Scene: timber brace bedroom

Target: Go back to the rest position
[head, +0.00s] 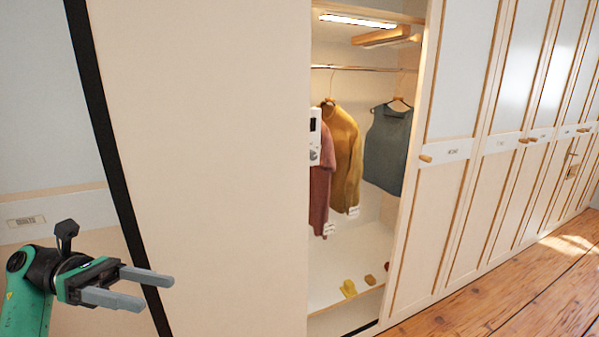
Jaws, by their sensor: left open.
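My left gripper (130,288) is at the lower left of the head view, on a green and black arm that comes in from the left. Its two grey fingers point right and are apart, with nothing between them. It is in front of the pale wardrobe panel (210,170), near the black vertical strip (105,130). I cannot tell whether the fingers touch the panel. My right gripper is not in view.
The wardrobe is open in the middle, with a mustard top (342,150), a red top (320,190) and a grey-blue top (387,150) on a rail (350,68). Small items lie on the white shelf (325,285). Closed doors (465,70) and wooden floor (500,290) are at right.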

